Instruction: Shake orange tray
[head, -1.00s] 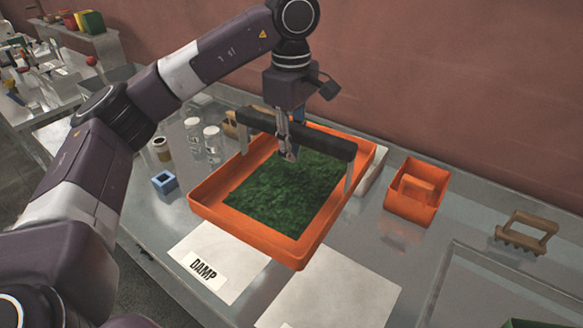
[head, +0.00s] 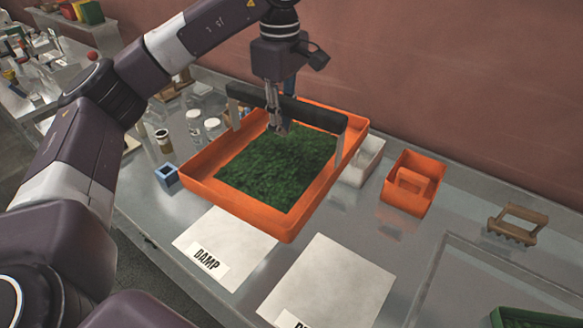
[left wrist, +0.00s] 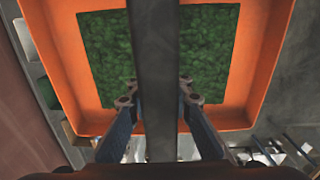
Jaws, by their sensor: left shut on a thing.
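The orange tray (head: 262,223) is in the middle of the head view, with a dark green mat-like filling (head: 278,168) inside. A dark handle bar (head: 318,113) spans it on grey uprights. My left gripper (head: 279,130) is shut on this handle from above. The tray appears to hang above the counter. In the left wrist view, the fingers (left wrist: 157,95) lie on both sides of the handle, with the orange tray (left wrist: 262,60) behind them. My right gripper is not in view.
A sheet marked DAMP (head: 225,245) and a second sheet (head: 328,278) lie in front on the grey counter.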

